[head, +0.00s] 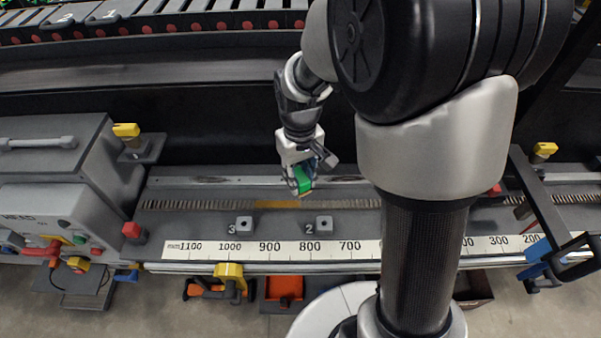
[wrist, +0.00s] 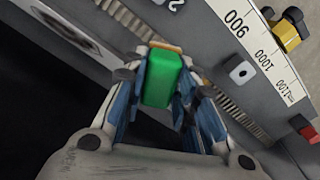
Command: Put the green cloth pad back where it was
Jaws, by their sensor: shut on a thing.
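The green cloth pad (head: 305,185) is between the fingers of my gripper (head: 301,180) in the head view. The wrist view shows the pad (wrist: 163,80) as a green block with a tan edge at its far end, held between the blue-sided fingers of my gripper (wrist: 160,100). The gripper is shut on it, above the toothed drag chain strip (head: 230,204). A yellow-orange stretch (head: 278,204) of the strip lies just left of and below the pad. I cannot tell whether the pad touches the strip.
A ruler scale (head: 270,249) runs along the front of the bench. A grey machine head (head: 50,200) with red and yellow knobs stands at the left. A dark gap lies behind the rail.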

